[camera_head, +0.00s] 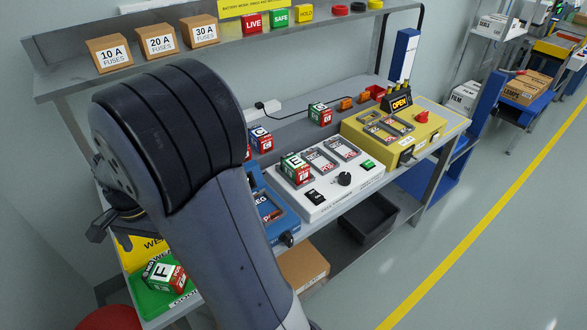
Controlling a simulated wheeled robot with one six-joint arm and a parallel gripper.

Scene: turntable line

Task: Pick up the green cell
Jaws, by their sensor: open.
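Several letter cubes with coloured faces are in view, and I cannot tell for sure which one is the green cell. One with green on it, marked E (295,168), sits on the left slot of the white machine (330,199). A green and red cube (320,114) stands on the bench behind. A cube marked F (164,274) with green and red faces is on the green mat (150,301) at lower left. My gripper (103,226) shows only in part at the left, below my wrist; it is open, with no cube seen in it.
A blue and red cube (261,139) stands behind my arm. A blue machine (272,214) is partly hidden by my arm; a yellow machine (431,149) stands right. The shelf (110,77) holds fuse boxes and coloured blocks. A dark bin (368,219) is under the bench. The right floor is clear.

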